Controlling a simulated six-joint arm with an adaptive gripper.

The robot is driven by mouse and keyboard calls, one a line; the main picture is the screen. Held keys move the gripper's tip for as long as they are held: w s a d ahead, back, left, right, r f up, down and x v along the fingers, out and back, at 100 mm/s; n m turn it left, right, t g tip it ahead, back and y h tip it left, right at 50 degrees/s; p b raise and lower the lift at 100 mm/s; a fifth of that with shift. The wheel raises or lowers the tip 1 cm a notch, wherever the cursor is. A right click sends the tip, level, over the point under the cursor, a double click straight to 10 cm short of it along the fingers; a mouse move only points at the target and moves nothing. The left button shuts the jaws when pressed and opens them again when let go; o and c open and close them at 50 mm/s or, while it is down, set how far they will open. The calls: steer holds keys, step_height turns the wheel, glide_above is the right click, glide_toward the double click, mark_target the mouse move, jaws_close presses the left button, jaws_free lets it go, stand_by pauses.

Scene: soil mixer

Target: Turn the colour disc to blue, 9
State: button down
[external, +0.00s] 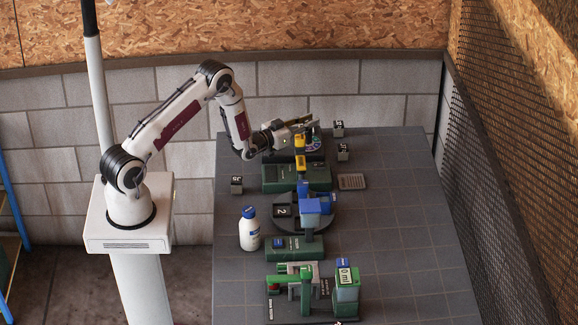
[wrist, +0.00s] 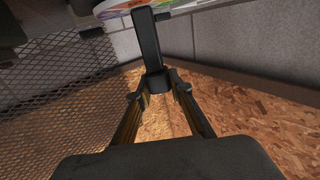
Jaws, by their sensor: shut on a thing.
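The colour disc (external: 314,144) stands at the far end of the table, partly hidden by my gripper (external: 312,123). A strip of its coloured face shows at the top of the wrist view (wrist: 180,4). In the wrist view my gripper (wrist: 155,92) has its two fingers closed in on the end of a black handle (wrist: 148,45) that reaches up toward the disc. The fingers are shut on it. Which colour or number the disc is set to cannot be read.
A green unit with yellow parts (external: 300,163) stands just in front. Small dark number cubes (external: 338,129) stand near the disc. A round turntable with a blue cup (external: 311,207), a white bottle (external: 249,230) and a green scale-like unit (external: 347,285) stand nearer. The table's right side is clear.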

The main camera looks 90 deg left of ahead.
steer(key=shift+n+g+y, duration=1.5)
steer(key=shift+y, duration=0.3)
steer(key=c, duration=1.8)
jaws_free()
steer(key=shift+r, duration=0.1)
steer(key=shift+r, duration=4.9)
